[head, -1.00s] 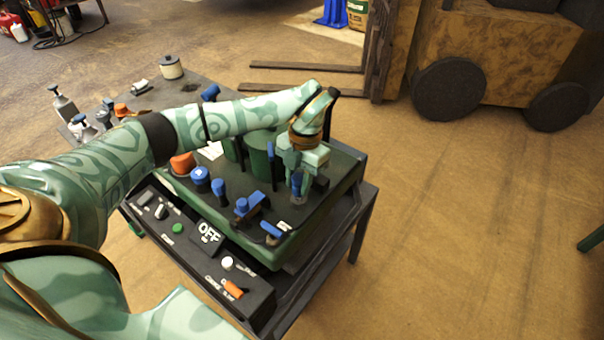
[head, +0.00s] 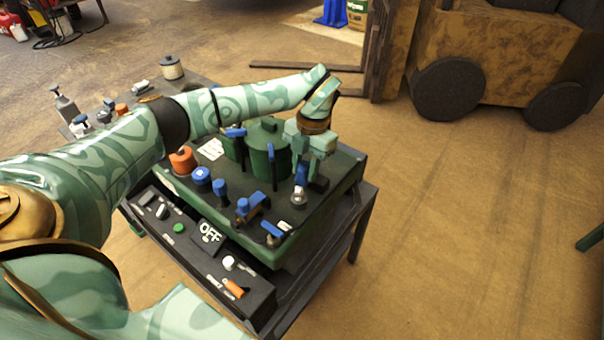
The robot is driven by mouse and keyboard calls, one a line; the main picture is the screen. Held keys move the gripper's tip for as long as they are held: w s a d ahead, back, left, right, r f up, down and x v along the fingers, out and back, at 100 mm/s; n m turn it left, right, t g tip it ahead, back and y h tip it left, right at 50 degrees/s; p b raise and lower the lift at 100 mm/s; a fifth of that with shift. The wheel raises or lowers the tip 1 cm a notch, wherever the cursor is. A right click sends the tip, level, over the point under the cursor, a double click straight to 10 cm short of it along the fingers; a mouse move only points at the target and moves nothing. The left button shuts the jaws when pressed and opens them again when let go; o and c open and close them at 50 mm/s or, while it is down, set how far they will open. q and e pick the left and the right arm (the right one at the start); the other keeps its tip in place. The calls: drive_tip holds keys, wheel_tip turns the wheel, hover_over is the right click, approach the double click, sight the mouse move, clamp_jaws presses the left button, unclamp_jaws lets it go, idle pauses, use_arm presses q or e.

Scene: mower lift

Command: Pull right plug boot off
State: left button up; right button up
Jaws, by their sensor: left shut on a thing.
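My left arm reaches across from the left over the green mower engine deck (head: 235,225). My left gripper (head: 309,172) points down at the deck's right end and is shut on a blue plug boot (head: 301,175). Just below the boot, a pale, metallic spark plug (head: 299,196) shows standing on the deck. The boot's lower end is at the plug's top; I cannot tell whether they still touch. Part of the boot is hidden by the fingers. My right gripper is not in view.
Blue-handled levers (head: 245,206), blue knobs (head: 201,175) and an orange cap (head: 182,159) stand on the deck. A green cylinder (head: 268,148) rises behind. Open floor lies to the right; a forklift (head: 490,60) stands behind.

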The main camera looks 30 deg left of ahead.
use_arm(q)
drive_tip(key=shift+w+r, duration=0.45)
drive_tip(key=shift+w, duration=0.35)
drive_tip(key=shift+w+d+r+b, duration=0.1)
drive_tip(key=shift+w+r+b, duration=0.15)
drive_tip(key=shift+w, duration=0.35)
drive_tip(key=shift+w+d+r+b, duration=0.15)
drive_tip(key=shift+w+b, duration=0.15)
drive_tip(key=shift+w, duration=0.25)
drive_tip(key=shift+w+f+b, duration=0.15)
drive_tip(key=shift+w+b, duration=0.45)
drive_tip(key=shift+w, duration=0.1)
drive_tip(key=shift+w+b, duration=0.4)
drive_tip(key=shift+w, duration=0.2)
drive_tip(key=w+b, duration=0.2)
drive_tip(key=shift+w+d+f+b, duration=0.1)
drive_tip(key=shift+w+f+b, duration=0.05)
drive_tip(key=shift+w+b, duration=0.15)
drive_tip(key=o, duration=0.7)
drive_tip(key=shift+s, duration=0.1)
